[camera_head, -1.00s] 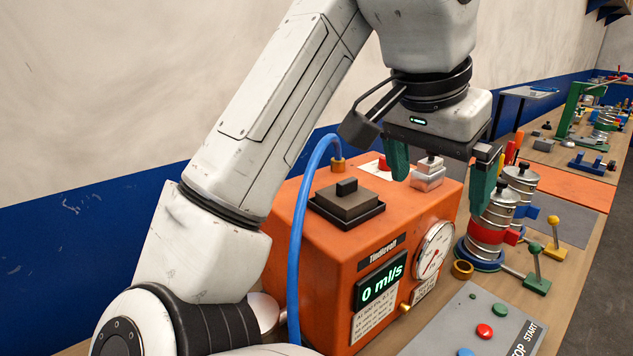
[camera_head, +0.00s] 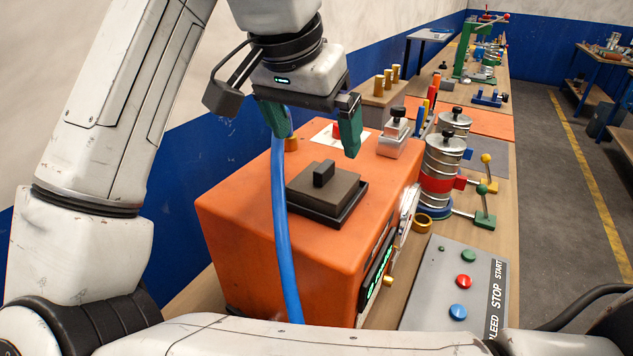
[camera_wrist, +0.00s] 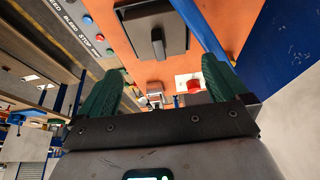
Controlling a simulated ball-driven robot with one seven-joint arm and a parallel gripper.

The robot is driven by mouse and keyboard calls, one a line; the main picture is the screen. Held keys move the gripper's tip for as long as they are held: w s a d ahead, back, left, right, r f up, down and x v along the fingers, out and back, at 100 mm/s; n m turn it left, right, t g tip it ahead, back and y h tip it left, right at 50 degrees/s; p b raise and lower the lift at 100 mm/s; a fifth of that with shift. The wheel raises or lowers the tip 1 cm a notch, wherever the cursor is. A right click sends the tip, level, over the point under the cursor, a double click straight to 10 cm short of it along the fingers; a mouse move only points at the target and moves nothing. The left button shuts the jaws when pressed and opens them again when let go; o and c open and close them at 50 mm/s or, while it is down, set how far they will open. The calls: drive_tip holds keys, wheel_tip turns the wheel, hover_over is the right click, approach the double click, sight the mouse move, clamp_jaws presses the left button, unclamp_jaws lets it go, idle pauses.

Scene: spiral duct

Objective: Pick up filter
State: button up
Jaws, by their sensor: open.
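A dark square block with a black handle on top, which looks like the filter (camera_head: 323,188), sits in a black frame on top of the orange machine (camera_head: 250,215). It also shows in the wrist view (camera_wrist: 156,40), at the top middle. My gripper (camera_head: 317,133) is open and empty, with two green fingers pointing down. It hangs above the machine's top, and in the head view its fingers appear just above and behind the block. In the wrist view my gripper (camera_wrist: 163,72) shows its fingers spread to either side, with the block beyond them.
A blue hose (camera_head: 280,220) rises in front of the machine near the left finger. A metal block with a black knob (camera_head: 396,135) stands at the machine's far right. A stack of metal cylinders (camera_head: 442,165) and a button panel (camera_head: 455,285) lie to the right.

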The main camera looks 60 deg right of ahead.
sight(323, 166)
drive_tip(key=shift+p+x, duration=0.7)
drive_tip(key=shift+x, duration=3.6)
drive_tip(key=c, duration=0.8)
drive_tip(key=shift+r, duration=0.15)
